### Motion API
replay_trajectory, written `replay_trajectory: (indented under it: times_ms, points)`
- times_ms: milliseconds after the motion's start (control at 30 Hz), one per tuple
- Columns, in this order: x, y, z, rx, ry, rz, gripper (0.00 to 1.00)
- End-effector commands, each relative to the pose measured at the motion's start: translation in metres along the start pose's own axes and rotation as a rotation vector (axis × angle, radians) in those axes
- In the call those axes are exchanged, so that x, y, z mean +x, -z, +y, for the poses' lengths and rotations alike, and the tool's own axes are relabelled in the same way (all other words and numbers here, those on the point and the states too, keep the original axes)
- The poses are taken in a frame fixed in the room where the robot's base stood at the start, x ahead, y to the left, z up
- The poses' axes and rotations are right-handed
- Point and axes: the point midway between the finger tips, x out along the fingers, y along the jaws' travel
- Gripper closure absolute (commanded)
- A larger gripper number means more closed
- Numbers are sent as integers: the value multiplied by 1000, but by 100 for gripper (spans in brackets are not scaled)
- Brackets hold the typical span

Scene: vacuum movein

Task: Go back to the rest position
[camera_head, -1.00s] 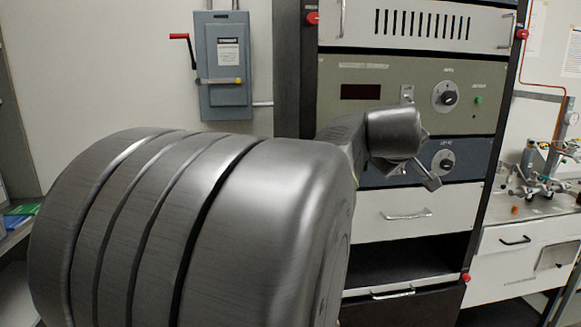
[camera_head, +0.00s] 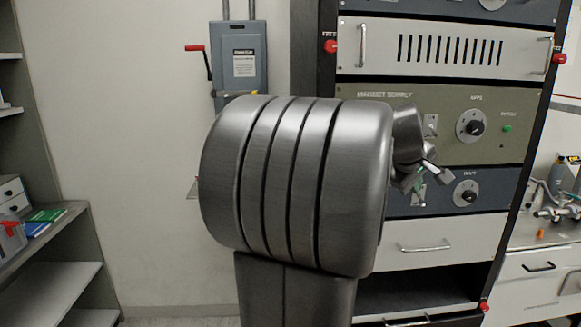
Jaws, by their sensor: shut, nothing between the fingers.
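My gripper (camera_head: 424,180) shows in the head view, just right of my large grey arm joint, in front of the rack's panels. Its fingers are small in the picture and look closed with nothing held. The big ribbed joint of my arm fills the middle of the view and hides part of the gripper's wrist. The equipment rack (camera_head: 420,247) stands behind it, with the olive magnet supply panel (camera_head: 385,110) and a blue-grey panel (camera_head: 480,192) with a knob below it.
A grey switch box (camera_head: 238,57) with a red-handled lever hangs on the back wall. Shelves (camera_head: 50,290) with books stand at left. A bench (camera_head: 540,235) with metal fittings stands at right. The wall between shelves and arm is clear.

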Motion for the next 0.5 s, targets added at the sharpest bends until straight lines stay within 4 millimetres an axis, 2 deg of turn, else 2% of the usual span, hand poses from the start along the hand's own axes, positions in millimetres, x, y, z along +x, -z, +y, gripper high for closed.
replay_trajectory:
  times_ms: [300, 500]
  points:
    - [-14, 5, 9, -87, 77, -135, 100]
    - [-50, 9, 8, -82, 71, -126, 100]
